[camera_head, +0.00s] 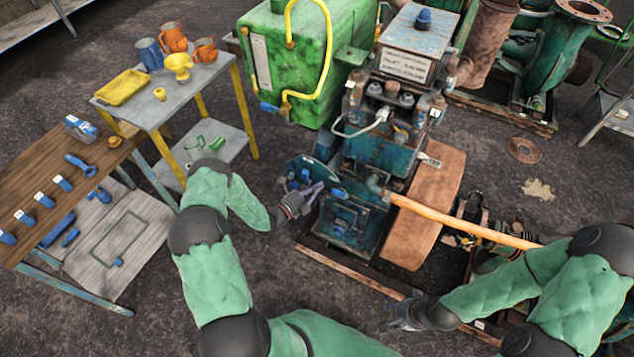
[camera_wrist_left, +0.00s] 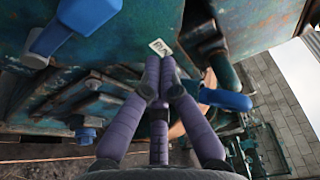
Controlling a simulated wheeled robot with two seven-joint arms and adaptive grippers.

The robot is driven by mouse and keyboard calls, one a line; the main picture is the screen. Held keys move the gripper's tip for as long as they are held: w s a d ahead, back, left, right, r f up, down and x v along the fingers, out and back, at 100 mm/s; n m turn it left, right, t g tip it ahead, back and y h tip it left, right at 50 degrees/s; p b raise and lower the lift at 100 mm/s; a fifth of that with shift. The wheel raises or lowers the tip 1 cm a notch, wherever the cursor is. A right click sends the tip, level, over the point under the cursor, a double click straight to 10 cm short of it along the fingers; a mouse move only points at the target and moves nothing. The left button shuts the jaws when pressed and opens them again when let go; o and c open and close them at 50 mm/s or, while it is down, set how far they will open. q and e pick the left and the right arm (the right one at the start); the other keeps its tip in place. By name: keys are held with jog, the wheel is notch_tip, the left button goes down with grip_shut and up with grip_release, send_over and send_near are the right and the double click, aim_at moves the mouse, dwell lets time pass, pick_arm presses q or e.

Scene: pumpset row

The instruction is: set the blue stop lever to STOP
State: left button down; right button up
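A blue lever (camera_wrist_left: 225,99) shows in the left wrist view, right of my left fingers, at the end of a dark teal shaft on the engine. A small white label reading RUN (camera_wrist_left: 160,47) sits just beyond the fingertips. In the head view a small blue piece (camera_head: 338,192) lies just right of my left gripper (camera_head: 318,187). In the left wrist view the purple fingers of this gripper (camera_wrist_left: 160,68) converge, tips together with nothing seen between them. No STOP label is readable. My right gripper (camera_head: 395,314) is low in the head view, away from the engine; its fingers are unclear.
The blue engine (camera_head: 345,225) stands beside a green tank (camera_head: 290,60) with a yellow pipe. Another blue handle (camera_wrist_left: 45,40) is upper left in the wrist view. An orange shaft (camera_head: 465,222) runs right. A wooden bench (camera_head: 30,180) with blue tools stands left.

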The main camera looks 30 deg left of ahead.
pick_arm(q)
jog(key=p+v, duration=0.2)
jog(key=v, duration=0.7)
jog(key=shift+s+a, duration=0.25)
jog(key=shift+a, duration=0.15)
